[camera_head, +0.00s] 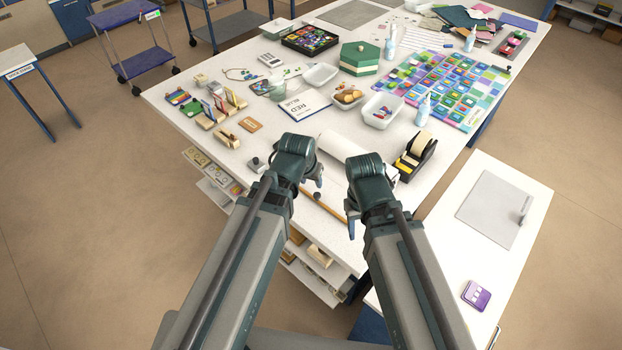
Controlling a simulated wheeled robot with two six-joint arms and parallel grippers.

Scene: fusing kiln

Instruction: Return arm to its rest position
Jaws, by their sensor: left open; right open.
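My two arms reach up from the bottom of the head view, side by side and bent at the wrists. My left gripper (318,180) hangs beyond its dark green wrist, over the near edge of the white worktable (245,190). My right gripper (352,224) points down beside its wrist, at the table's near right corner. Both are open, and I see nothing held in either. The wrists hide most of both grippers. A white paper roll (340,148) and a wooden rod (325,205) lie close by, partly hidden by the wrists.
A black tape dispenser (416,158) stands right of my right wrist. White trays (382,111), a green hexagonal box (359,58) and a colourful tile panel (445,88) lie farther back. A lower white side table (490,255) at right holds a purple device (476,295).

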